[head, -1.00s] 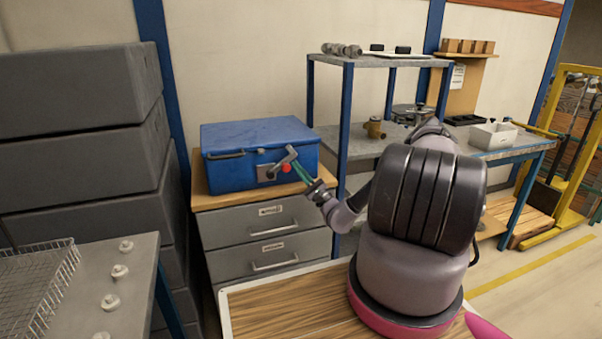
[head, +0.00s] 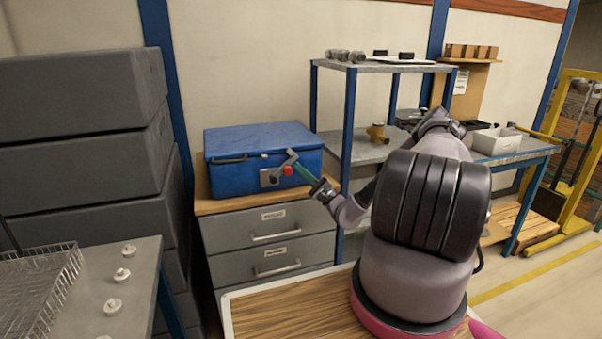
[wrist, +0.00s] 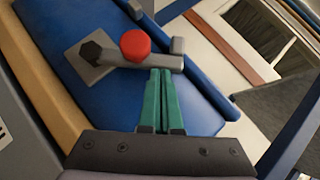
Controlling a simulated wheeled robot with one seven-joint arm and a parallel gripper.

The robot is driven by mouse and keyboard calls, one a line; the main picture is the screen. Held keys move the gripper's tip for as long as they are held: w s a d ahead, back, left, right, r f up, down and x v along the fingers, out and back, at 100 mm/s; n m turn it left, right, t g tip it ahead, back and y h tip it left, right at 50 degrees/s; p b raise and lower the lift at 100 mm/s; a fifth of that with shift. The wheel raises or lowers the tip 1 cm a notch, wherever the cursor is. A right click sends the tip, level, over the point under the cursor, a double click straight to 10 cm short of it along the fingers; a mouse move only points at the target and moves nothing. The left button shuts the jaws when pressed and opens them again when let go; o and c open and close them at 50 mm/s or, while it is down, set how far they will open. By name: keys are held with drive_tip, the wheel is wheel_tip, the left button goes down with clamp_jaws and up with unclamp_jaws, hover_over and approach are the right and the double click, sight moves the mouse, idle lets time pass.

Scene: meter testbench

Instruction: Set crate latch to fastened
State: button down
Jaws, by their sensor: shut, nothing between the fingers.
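The crate is a blue box (head: 235,181) with a closed lid, standing on a wooden-topped cabinet. Its latch is a grey lever (head: 279,166) with a red knob (head: 288,171) on the crate's front. In the wrist view, the lever (wrist: 165,62) runs rightward from a dark hex pivot on a grey square plate (wrist: 72,60), with the red knob (wrist: 135,44) partway along it. My gripper (head: 297,166) has its green fingers shut and empty. In the wrist view, the fingertips (wrist: 160,71) are at the lever's lower edge near its free end; I cannot tell if they touch.
The grey drawer cabinet (head: 266,238) stands below the crate. A blue-posted shelf (head: 349,115) is close to its right. Stacked dark grey boxes (head: 80,160) stand to the left, and a grey table (head: 140,285) with a wire basket (head: 40,290) is at lower left.

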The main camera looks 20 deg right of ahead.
drive_tip(key=r+n+g, duration=0.1)
drive_tip(key=a+r+n+g, duration=0.1)
drive_tip(key=n, duration=0.1)
drive_tip(key=shift+r+g+y, duration=0.2)
drive_tip(key=shift+g+y, duration=0.1)
drive_tip(key=shift+y, duration=0.1)
drive_tip(key=a+r+n+g, duration=0.1)
drive_tip(key=n+g, duration=0.1)
drive_tip(key=n, duration=0.1)
drive_tip(key=shift+a+r, duration=0.35)
drive_tip(key=shift+a+r+n+g+h, duration=0.6)
drive_tip(key=shift+a+n+g, duration=0.2)
drive_tip(key=shift+n, duration=0.2)
drive_tip(key=shift+a+r+n+g+h, duration=0.3)
drive_tip(key=shift+a+n+g+h, duration=0.2)
drive_tip(key=shift+a+n, duration=0.2)
